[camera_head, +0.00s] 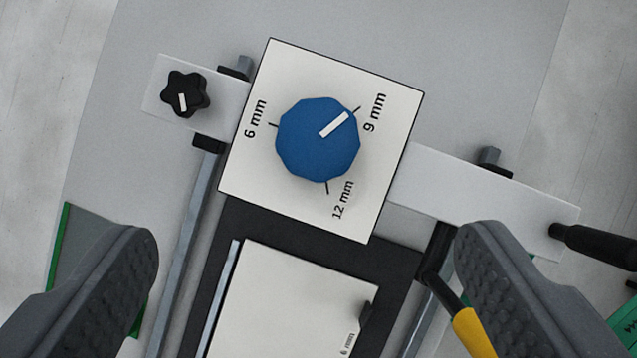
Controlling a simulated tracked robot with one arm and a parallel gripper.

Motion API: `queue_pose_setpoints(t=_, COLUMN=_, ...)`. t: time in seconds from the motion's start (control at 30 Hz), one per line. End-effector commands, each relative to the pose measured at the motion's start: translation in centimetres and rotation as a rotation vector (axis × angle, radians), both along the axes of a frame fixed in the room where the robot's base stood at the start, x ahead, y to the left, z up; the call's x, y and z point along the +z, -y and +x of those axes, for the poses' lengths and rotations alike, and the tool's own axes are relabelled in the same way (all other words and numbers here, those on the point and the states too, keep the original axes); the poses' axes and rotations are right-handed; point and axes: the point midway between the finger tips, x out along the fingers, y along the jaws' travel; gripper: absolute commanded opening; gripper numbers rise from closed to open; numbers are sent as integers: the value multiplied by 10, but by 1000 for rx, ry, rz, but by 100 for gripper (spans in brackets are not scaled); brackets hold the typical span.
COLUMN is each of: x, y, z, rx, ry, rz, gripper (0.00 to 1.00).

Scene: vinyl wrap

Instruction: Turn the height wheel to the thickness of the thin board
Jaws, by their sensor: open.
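The blue height wheel (317,140) sits on a white square dial plate (270,75) marked 6 mm, 9 mm and 12 mm. Its white pointer line points at the 9 mm mark. A pale board (290,305) lies on a dark bed below the dial plate, with "6 mm" printed near its lower right corner; its lower part is cut off by the frame. My gripper (305,260) is open and empty. Its two grey fingers are wide apart at the lower left and lower right, nearer the camera than the wheel, and do not touch it.
A black star knob (186,94) with a white line sits on the light crossbar (450,205) left of the dial. A black handle (595,245) sticks out at the right end. A yellow-handled lever (472,333) is beside the right finger. Green-edged pieces show at both sides.

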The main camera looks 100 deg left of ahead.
Motion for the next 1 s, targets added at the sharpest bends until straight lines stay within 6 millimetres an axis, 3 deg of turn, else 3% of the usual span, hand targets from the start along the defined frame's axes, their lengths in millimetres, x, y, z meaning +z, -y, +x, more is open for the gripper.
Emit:
queue_pose_setpoints(t=0.2, x=-33, y=-10, z=3, rx=-79, ry=-70, rz=17, gripper=83)
queue_pose_setpoints(t=0.4, x=-45, y=-10, z=4, rx=-97, ry=-84, rz=18, gripper=83)
queue_pose_setpoints(t=0.57, x=-62, y=-4, z=6, rx=-97, ry=-87, rz=18, gripper=83)
queue_pose_setpoints(t=1.0, x=-135, y=21, z=23, rx=-94, ry=-84, rz=18, gripper=83)
